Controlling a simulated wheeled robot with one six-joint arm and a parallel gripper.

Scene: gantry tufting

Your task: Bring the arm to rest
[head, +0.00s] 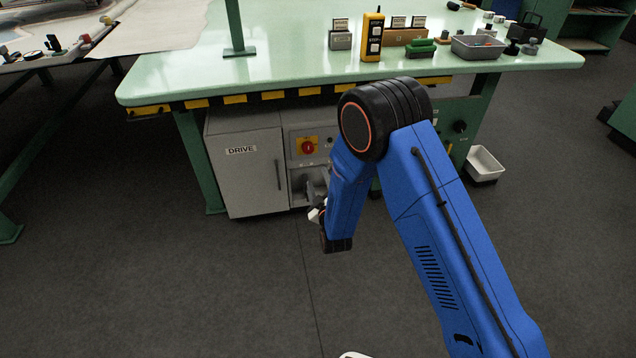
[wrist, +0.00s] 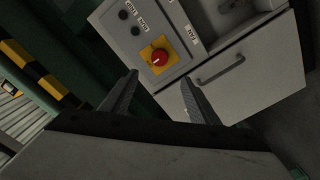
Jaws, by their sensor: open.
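My blue arm reaches out in the head view and bends down at its black elbow in front of the green table. My gripper shows in the wrist view (wrist: 160,92), with its two dark fingers spread apart and nothing between them. In the head view the arm's end is mostly hidden behind the forearm. The gripper points toward the grey cabinet (head: 245,180) marked DRIVE, below the table top. The cabinet's red rotary switch on a yellow plate (head: 308,146) also shows in the wrist view (wrist: 159,57), beyond the fingers. I cannot tell the exact gap to the cabinet.
The green table (head: 250,62) has a yellow-and-black striped edge. On it stand a yellow handheld control (head: 372,37), a grey tray (head: 478,47) and small blocks. A white bin (head: 484,163) sits low at the right. The dark floor (head: 180,290) at the left front is clear.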

